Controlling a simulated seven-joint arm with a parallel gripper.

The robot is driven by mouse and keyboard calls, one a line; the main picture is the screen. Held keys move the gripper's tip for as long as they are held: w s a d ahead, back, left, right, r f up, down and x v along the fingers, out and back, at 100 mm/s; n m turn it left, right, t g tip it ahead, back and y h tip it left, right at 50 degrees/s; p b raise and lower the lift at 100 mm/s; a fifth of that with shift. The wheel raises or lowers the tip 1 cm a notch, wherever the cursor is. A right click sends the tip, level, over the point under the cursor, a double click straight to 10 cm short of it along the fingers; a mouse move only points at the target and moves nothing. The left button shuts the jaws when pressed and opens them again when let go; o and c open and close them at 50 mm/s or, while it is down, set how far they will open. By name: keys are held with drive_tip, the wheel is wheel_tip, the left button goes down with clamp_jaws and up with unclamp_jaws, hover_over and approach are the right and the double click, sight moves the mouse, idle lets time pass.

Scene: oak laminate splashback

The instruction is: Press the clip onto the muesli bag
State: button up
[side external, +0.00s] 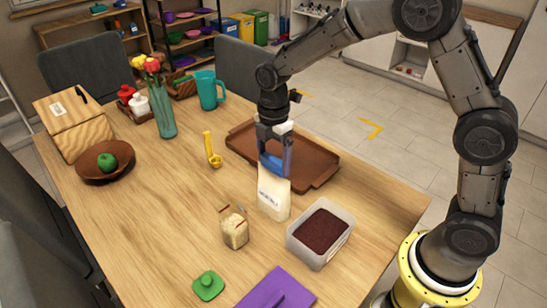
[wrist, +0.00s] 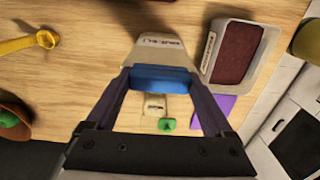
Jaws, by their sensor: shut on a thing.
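The blue clip (side external: 272,164) is held between the two fingers of my gripper (side external: 274,158), which is shut on it. The muesli bag (side external: 273,194) is white, stands upright on the table and carries a dark printed label. The clip is at the bag's top edge, directly under my gripper. In the wrist view the clip (wrist: 162,78) spans between the fingertips (wrist: 160,74) and the bag (wrist: 160,50) shows just beyond it. I cannot tell whether the bag's edge is inside the clip; the clip hides it.
A clear tub of dark contents (side external: 320,232) stands close right of the bag. A small beige package (side external: 234,229) stands in front. A brown tray (side external: 318,178) lies behind. A yellow spoon (side external: 211,150), green lid (side external: 208,286) and purple board (side external: 277,291) lie around. The table's left middle is clear.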

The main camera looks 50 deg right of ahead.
drive_tip(key=shift+s+f, duration=0.2)
drive_tip(key=shift+f, duration=1.1)
idle(1.1)
drive_tip(key=o, duration=1)
drive_tip(key=shift+o, duration=0.2)
drive_tip(key=shift+w+r, duration=0.2)
drive_tip(key=shift+r, duration=3.6)
clamp_jaws()
drive_tip(key=shift+f, duration=0.7)
